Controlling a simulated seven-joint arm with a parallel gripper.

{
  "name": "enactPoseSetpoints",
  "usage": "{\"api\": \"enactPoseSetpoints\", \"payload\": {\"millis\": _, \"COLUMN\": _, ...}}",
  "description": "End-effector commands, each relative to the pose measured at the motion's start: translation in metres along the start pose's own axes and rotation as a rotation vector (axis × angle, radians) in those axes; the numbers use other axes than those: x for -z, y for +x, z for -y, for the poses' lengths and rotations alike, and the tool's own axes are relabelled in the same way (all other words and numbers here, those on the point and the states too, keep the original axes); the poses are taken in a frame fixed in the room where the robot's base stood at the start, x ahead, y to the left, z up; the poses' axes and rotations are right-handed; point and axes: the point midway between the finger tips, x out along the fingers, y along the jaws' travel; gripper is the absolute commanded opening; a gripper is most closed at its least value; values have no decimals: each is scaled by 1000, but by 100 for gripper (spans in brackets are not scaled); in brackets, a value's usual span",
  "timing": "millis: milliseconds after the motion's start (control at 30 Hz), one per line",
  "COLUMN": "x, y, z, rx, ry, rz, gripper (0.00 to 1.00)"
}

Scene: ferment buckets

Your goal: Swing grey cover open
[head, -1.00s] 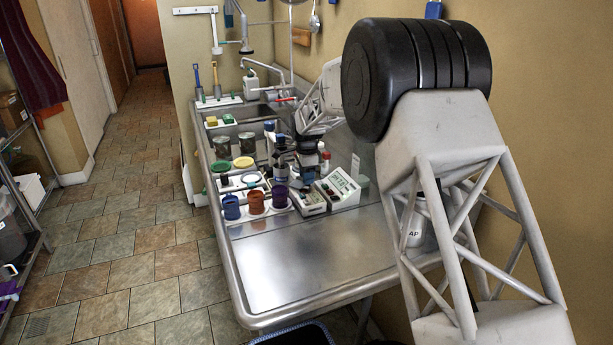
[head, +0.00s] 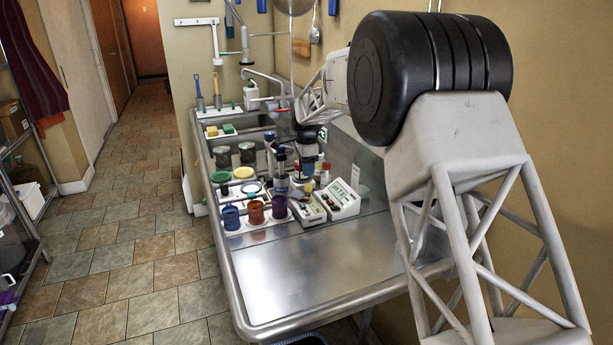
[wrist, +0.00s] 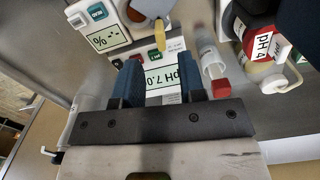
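My gripper (wrist: 157,82) is open, its two blue fingers spread apart with nothing visibly held. In the head view it hangs over the bottles on the steel bench, partly hidden by dark wrist parts. A small white meter with a "%" display (wrist: 108,38) is ahead and left of the fingers in the wrist view. A dark round part (wrist: 138,10) shows beside its display. A yellow-tipped thing (wrist: 160,36) is just ahead of the fingers. In the head view two meters stand at the bench's right, the small one (head: 307,210) and a larger one (head: 341,199). I cannot clearly make out the grey cover.
A red-capped tube (wrist: 212,65) and a pH 4 bottle (wrist: 262,45) crowd the right. Coloured cups (head: 255,212) stand left of the meters. The front of the bench (head: 310,270) is clear.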

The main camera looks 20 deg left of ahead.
Motion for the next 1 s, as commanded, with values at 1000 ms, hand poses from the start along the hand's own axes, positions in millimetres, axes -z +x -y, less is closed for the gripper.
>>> {"api": "enactPoseSetpoints", "payload": {"millis": 1000, "x": 1, "y": -4, "z": -6, "rx": 89, "ry": -356, "rz": -12, "gripper": 57}}
